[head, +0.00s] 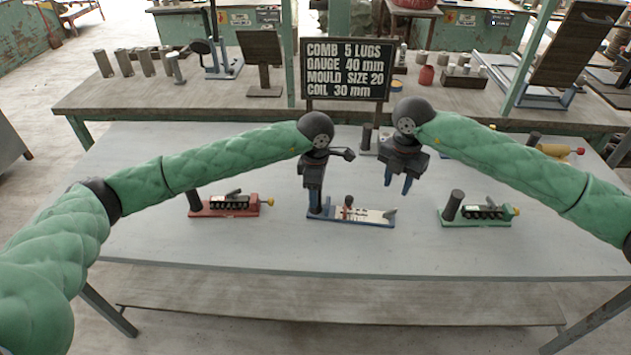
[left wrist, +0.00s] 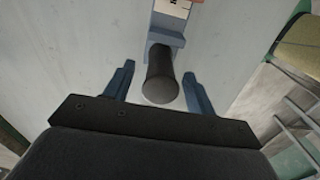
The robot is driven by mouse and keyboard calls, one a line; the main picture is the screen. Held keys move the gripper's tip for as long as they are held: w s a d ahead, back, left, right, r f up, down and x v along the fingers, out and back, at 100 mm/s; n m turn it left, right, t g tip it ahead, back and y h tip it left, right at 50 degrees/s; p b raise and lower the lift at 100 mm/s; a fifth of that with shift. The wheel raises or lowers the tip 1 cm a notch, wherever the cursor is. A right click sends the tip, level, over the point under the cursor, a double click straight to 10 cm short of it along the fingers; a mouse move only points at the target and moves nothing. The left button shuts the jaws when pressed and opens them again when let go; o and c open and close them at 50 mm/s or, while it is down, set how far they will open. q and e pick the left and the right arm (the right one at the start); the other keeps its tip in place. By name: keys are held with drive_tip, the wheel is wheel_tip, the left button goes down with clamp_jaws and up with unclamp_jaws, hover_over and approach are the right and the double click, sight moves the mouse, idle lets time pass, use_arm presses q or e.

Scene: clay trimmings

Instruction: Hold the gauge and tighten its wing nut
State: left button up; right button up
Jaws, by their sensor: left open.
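The gauge (head: 362,213) lies on the grey table, with a blue base, a pale scale plate and a dark upright post at its left end. A small red and dark part (head: 347,205) stands on the plate; I cannot make out whether it is the wing nut. My left gripper (head: 314,206) is at the post. In the left wrist view the dark post (left wrist: 161,78) stands between the open fingers (left wrist: 160,85), with a gap on each side. My right gripper (head: 398,190) is open and empty, above the table behind the gauge's right end.
A red-based device (head: 228,212) lies to the left and a green-based one (head: 478,221) to the right, each with a dark post or block. A dark sign (head: 347,69) reads gauge 40 mm. The table's front strip (head: 300,255) is clear.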

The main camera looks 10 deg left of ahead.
use_arm(q)
drive_tip(key=shift+f, duration=1.75)
drive_tip(key=shift+c, duration=0.5)
